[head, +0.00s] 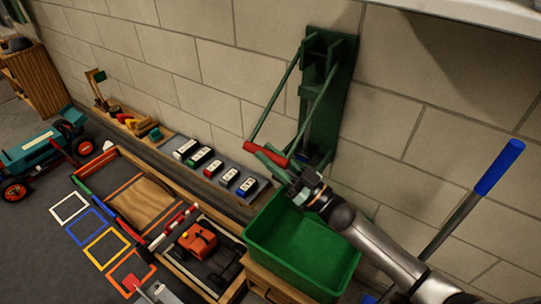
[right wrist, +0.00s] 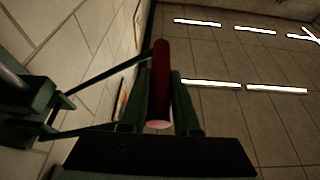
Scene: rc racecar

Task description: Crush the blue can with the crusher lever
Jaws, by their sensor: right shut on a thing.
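The green can crusher (head: 328,110) is fixed upright on the block wall. Its two lever arms slope down and left to a red handle (head: 265,153). My right gripper (head: 274,160) is at that handle, its arm coming from the lower right. In the right wrist view the red handle (right wrist: 161,80) lies between my two dark fingers, and the gripper is shut on it. The lever arms run left from it to the crusher. My left gripper is not in view.
An empty-looking green bin (head: 285,245) stands below the crusher. A blue-gripped pole (head: 500,167) leans at the right. A teal tractor (head: 40,150) stands far left.

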